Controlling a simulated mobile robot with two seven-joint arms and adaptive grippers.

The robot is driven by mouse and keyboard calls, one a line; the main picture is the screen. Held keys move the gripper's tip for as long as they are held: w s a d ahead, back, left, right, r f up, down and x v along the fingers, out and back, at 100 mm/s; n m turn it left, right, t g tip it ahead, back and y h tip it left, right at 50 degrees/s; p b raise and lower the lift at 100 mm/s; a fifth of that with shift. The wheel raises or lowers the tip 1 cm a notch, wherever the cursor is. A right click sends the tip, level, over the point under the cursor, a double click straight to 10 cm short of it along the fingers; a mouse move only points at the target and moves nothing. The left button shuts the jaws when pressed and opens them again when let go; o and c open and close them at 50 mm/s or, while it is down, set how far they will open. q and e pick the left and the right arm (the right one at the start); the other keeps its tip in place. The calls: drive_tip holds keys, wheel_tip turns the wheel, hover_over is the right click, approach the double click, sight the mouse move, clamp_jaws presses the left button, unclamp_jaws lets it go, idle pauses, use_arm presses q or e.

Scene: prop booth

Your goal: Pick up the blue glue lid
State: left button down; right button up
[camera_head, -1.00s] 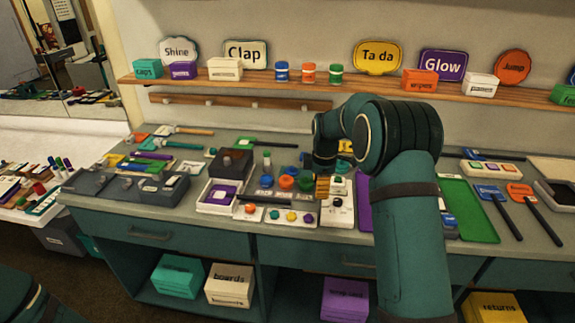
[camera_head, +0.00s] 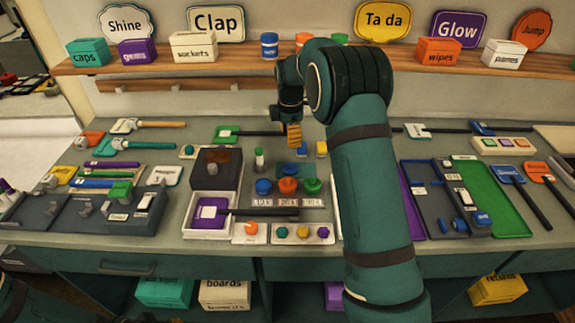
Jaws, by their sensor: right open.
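A row of three round knobbed lids sits on the counter: a blue lid (camera_head: 264,186), an orange lid (camera_head: 288,185) and a green lid (camera_head: 312,187). Small labels lie in front of them, too small to read. The blue lid at the left of the row looks like the glue lid. My right gripper (camera_head: 294,143) is open and hangs above and behind the row, slightly right of the blue lid in the picture. It does not touch the lids. My left gripper is out of view.
A dark box (camera_head: 216,168) and a white tray with a purple item (camera_head: 209,214) stand left of the lids. A small green-topped bottle (camera_head: 259,160) stands just behind the blue lid. A card with coloured knobs (camera_head: 302,236) lies in front. The shelf (camera_head: 180,62) runs behind.

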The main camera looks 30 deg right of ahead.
sight(290, 164)
wheel_tip(290, 164, down, 12)
drive_tip(key=shift+r+b, duration=0.25)
drive_tip(key=shift+b, duration=0.45)
drive_tip(key=shift+o, duration=0.3)
clamp_jaws()
